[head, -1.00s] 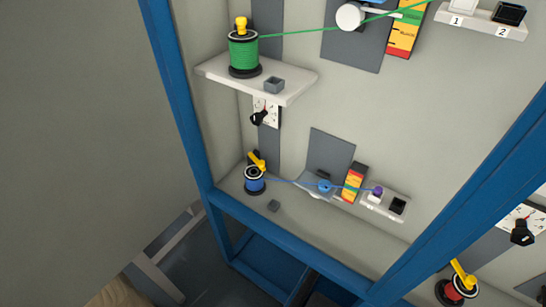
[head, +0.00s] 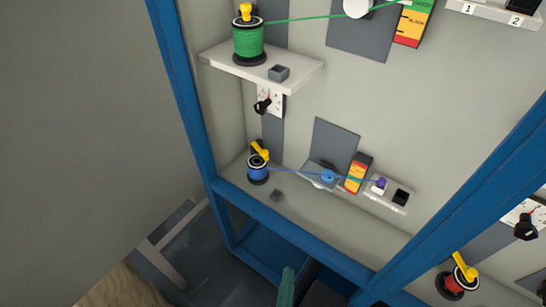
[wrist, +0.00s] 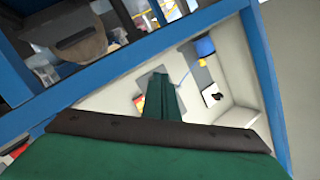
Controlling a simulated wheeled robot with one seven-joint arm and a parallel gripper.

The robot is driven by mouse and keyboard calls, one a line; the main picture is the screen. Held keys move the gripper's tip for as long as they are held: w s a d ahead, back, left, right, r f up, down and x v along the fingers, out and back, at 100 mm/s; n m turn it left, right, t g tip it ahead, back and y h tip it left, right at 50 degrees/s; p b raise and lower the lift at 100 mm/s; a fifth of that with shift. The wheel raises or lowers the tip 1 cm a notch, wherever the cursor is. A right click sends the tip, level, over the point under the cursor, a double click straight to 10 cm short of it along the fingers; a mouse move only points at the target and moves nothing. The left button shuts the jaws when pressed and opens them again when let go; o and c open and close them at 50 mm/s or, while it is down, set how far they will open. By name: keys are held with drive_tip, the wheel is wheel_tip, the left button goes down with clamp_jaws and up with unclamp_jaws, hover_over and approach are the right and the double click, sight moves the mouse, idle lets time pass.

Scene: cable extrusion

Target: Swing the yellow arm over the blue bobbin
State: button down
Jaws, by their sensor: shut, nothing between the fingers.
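The blue bobbin (head: 257,172) stands upright on the lower left ledge of the frame in the head view. The yellow arm (head: 260,151) slants at the bobbin's top, its lower right end close to the top flange. I cannot tell whether it lies over the spool's centre. My gripper (head: 288,271) shows as a green tip at the bottom of the head view, below and in front of the ledge, well apart from the bobbin. In the wrist view my gripper (wrist: 160,78) has its green fingers together and empty. A blue shape beyond it there looks like the bobbin (wrist: 205,47).
A blue beam (head: 290,238) runs along the ledge's front, between my gripper and the bobbin. A blue cable (head: 298,174) runs right from the bobbin to a blue wheel (head: 327,177). A small grey box (head: 277,195) sits right of the bobbin. A shelf with the green bobbin (head: 248,43) is above.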

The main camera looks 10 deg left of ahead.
drive_tip(key=w+a+r+m+y, duration=0.2)
drive_tip(key=w+a+r+m, duration=0.2)
drive_tip(key=w, duration=0.8)
drive_tip(key=w+a+r+m+t+y, duration=0.1)
drive_tip(key=w+a+r+m, duration=0.2)
drive_tip(key=w, duration=1)
wheel_tip(320, 180, up, 2)
drive_tip(key=a, duration=0.2)
drive_tip(key=shift+w+a+m+y, duration=0.3)
drive_tip(key=shift+a+m+y, duration=0.05)
drive_tip(key=shift+m+y, duration=0.05)
drive_tip(key=shift+r, duration=0.1)
approach(260, 148)
drive_tip(key=w+d+r, duration=0.2)
drive_tip(key=w+d, duration=0.1)
drive_tip(key=w, duration=0.2)
drive_tip(key=shift+d, duration=0.1)
